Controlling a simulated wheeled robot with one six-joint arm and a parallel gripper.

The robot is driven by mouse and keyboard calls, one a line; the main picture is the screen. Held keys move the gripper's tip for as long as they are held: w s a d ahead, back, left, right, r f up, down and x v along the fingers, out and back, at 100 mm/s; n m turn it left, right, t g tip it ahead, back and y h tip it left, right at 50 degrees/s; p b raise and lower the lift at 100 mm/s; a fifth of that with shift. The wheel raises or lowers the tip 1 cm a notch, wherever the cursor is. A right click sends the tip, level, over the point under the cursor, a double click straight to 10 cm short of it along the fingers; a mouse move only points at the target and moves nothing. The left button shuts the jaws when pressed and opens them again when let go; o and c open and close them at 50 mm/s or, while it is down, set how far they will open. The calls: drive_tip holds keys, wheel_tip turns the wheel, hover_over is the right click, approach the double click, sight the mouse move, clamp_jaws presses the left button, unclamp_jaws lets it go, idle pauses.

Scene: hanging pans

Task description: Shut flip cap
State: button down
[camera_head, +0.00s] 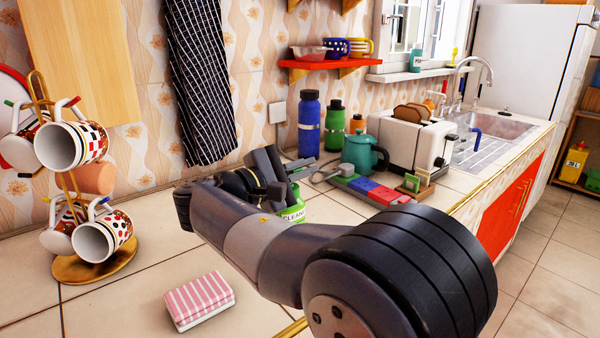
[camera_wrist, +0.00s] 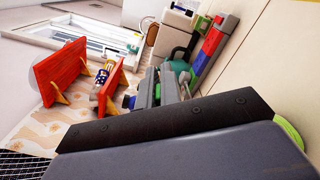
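A green container with a white label reading "CLEAN" (camera_head: 293,214) stands on the counter in the head view, partly behind my arm. Its top is hidden by my gripper and wrist, so I cannot see a cap or how it stands. A green curved edge (camera_wrist: 289,132) shows at the right of the wrist view, partly hidden by my gripper's body; it looks like the same container. My gripper (camera_head: 268,165) is just above and behind the container in the head view. Its two grey fingers (camera_wrist: 158,86) lie close together in the wrist view, with no object clearly between them.
A mug tree (camera_head: 68,268) stands at left and a pink striped sponge (camera_head: 199,299) lies in front. Blue (camera_head: 309,124) and green (camera_head: 335,127) bottles, a teal kettle (camera_head: 362,152) and a toaster (camera_head: 411,138) stand behind. A red shelf (camera_head: 322,64) hangs above. The left front counter is mostly clear.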

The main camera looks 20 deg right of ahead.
drive_tip(key=shift+s+d+f+m+b, duration=0.15)
drive_tip(key=shift+f+m+b, duration=0.35)
drive_tip(key=shift+m+b, duration=0.65)
drive_tip(key=shift+s+f+m+b, duration=0.3)
drive_tip(key=shift+f+m+b, duration=0.25)
drive_tip(key=shift+m+b, duration=0.55)
drive_tip(key=shift+s+d+f+m+b, duration=0.15)
drive_tip(key=shift+f+m+b, duration=0.35)
drive_tip(key=shift+m+b, duration=0.65)
drive_tip(key=c, duration=1.6)
unclamp_jaws()
drive_tip(key=p+v, duration=0.2)
drive_tip(key=v, duration=0.9)
drive_tip(key=shift+d, duration=0.1)
